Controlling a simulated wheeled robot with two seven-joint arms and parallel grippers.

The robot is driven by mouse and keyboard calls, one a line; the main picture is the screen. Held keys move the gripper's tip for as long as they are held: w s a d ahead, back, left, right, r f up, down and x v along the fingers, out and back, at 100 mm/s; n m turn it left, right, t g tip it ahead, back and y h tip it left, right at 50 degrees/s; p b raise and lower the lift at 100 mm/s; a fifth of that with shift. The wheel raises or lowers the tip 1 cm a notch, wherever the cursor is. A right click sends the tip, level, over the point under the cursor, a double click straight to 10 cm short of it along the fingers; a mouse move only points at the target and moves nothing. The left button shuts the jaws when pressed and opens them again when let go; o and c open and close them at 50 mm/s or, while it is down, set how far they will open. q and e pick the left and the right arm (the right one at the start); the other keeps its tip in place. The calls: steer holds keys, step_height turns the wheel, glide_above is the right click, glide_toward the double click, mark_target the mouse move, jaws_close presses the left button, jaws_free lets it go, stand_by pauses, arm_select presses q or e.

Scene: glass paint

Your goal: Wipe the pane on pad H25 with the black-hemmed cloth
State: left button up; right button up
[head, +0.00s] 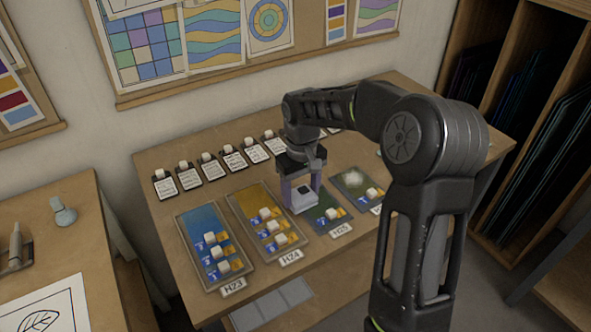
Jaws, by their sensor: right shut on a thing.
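The pane on pad H25 (326,222) is dark green, with small white cubes and blue and yellow tags on it. Its label H25 (341,230) lies at its front edge. My right gripper (303,199) points down over the back left part of this pane. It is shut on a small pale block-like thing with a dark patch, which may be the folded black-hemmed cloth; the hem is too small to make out. The gripper hides the back of the pane, and I cannot tell whether the held thing touches the glass. My left gripper is out of view.
The blue pane on H23 (203,229) and amber pane on H24 (249,207) lie to the left. An olive pane with a whitish patch (353,177) lies right. White cards (190,179) line the table's back. My right arm covers the table's right side.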

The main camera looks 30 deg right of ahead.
step_height(320, 180, up, 3)
steer(key=shift+w+f+p, duration=0.1)
steer(key=shift+f+p, duration=0.1)
steer(key=shift+p, duration=0.1)
steer(key=shift+d+r+p, duration=0.2)
steer(key=shift+r+p, duration=0.35)
steer(key=shift+r, duration=0.05)
steer(key=shift+a+r+p, duration=0.1)
steer(key=shift+r+p, duration=0.45)
steer(key=shift+r, duration=0.2)
steer(key=shift+r+p, duration=0.95)
steer(key=shift+r, duration=0.4)
